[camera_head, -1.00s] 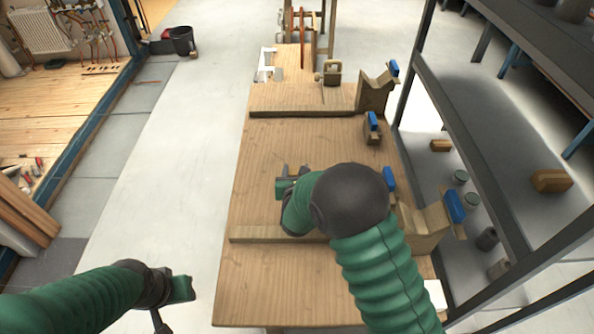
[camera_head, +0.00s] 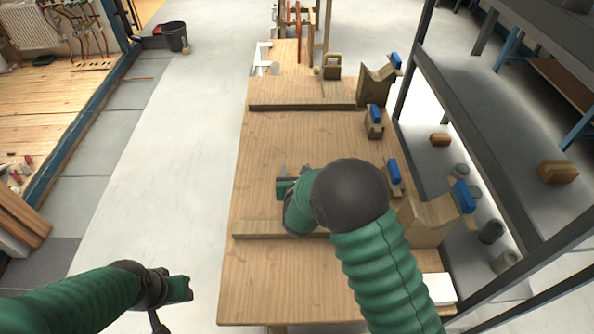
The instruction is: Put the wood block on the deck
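Small wood blocks show at right: one (camera_head: 440,139) beside the bench and one (camera_head: 557,172) on the grey shelving. I cannot tell which is the task's block. The planked wooden deck (camera_head: 60,115) is at the left with a blue edge.
Wooden fixtures with blue parts (camera_head: 464,196) line the bench's right side, and cross strips (camera_head: 300,107) run over its top. Dark metal shelving (camera_head: 480,120) stands at right. A black bucket (camera_head: 173,37) stands by the deck's far corner. The floor between deck and bench is clear.

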